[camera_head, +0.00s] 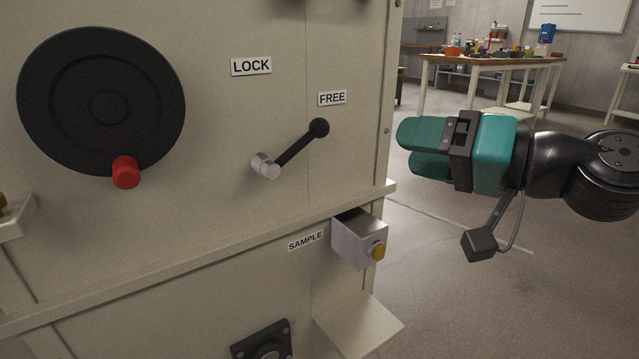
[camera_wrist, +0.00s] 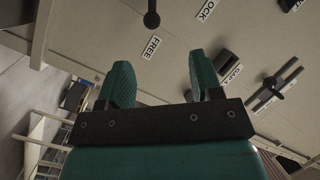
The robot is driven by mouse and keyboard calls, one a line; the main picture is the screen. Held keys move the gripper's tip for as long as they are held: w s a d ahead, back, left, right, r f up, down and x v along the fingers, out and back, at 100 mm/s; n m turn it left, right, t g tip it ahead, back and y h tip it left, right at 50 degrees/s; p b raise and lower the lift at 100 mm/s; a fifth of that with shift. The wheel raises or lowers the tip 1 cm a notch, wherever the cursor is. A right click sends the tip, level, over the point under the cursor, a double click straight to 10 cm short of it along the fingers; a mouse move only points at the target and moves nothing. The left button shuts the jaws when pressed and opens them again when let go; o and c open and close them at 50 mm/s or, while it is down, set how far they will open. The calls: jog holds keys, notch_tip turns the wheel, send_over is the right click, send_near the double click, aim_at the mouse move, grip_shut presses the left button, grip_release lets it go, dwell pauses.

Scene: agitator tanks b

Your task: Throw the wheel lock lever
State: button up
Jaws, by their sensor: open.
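The wheel lock lever (camera_head: 297,147) is a black rod with a ball knob on a silver pivot, on the beige panel. It points up and right, its knob just under the FREE label (camera_head: 332,98); the LOCK label (camera_head: 251,66) is up and left. The knob also shows at the top of the wrist view (camera_wrist: 152,20), beyond the fingertips. My green gripper (camera_head: 402,148) is open and empty, right of the lever and apart from it. In the wrist view its two fingers (camera_wrist: 159,75) stand spread, with the FREE label between and above them.
A black wheel (camera_head: 100,85) with a red handle (camera_head: 126,172) is on the panel's left. Below the lever, a ledge (camera_head: 200,254) crosses the panel, and a SAMPLE box (camera_head: 358,239) with a yellow button sticks out. A cluttered table (camera_head: 490,60) stands far back; floor at right is clear.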

aim_at(327, 129)
jog(key=shift+m+t, duration=0.6)
jog(key=p+x, duration=0.3)
jog(key=x, duration=0.2)
jog(key=w+f+p+x, duration=0.1)
jog(key=p+x, duration=0.2)
jog(key=x, duration=0.3)
jog(key=d+p+x, duration=0.1)
jog(key=p+x, duration=0.3)
jog(key=x, duration=0.2)
jog(key=shift+w+f, duration=0.2)
jog(key=shift+w, duration=0.1)
grip_shut()
jog(key=shift+r, duration=0.1)
